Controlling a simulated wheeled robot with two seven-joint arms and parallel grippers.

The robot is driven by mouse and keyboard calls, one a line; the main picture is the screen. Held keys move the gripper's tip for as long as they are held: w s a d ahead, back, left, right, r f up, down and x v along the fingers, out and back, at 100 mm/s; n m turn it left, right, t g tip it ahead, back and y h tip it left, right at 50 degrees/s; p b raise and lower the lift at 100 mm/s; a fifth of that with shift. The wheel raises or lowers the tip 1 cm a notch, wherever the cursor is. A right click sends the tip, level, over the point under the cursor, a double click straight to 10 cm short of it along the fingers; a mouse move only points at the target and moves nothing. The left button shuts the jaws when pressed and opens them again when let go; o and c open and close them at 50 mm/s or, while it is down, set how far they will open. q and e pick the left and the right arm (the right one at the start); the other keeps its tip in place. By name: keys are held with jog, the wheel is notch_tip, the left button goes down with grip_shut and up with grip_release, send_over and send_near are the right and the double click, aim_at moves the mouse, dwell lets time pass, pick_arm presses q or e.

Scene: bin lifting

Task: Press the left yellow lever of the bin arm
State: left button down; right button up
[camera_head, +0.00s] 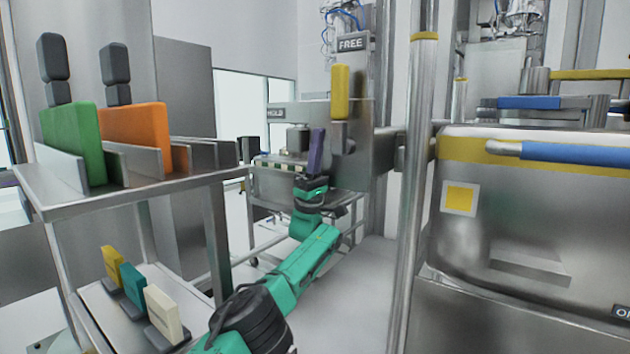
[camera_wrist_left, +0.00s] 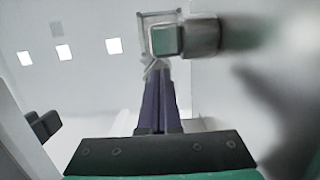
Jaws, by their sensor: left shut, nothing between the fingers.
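The yellow lever (camera_head: 340,92) stands upright on the grey bin arm housing (camera_head: 352,128) in the middle of the head view, below a "FREE" sign. A "HOLD" sign (camera_head: 274,113) is to its left. My left gripper (camera_head: 316,148) has purple fingers, shut and empty, pointing up. In the picture it is just below and left of the lever; I see no clear contact. In the left wrist view the shut fingers (camera_wrist_left: 158,95) point toward a squarish part with a greenish-grey face (camera_wrist_left: 165,40) beside a cylinder; I cannot tell whether this is the lever. My right gripper is not seen.
A steel rack (camera_head: 150,197) with green (camera_head: 72,142) and orange (camera_head: 137,133) blocks stands at left. A vertical post (camera_head: 413,180) and a large steel bin (camera_head: 520,240) with a blue-and-yellow bar fill the right. A wheeled cart (camera_head: 345,200) stands below the housing.

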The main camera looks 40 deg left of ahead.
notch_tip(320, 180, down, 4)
jog(key=b, duration=0.3)
jog(key=shift+b, duration=0.4)
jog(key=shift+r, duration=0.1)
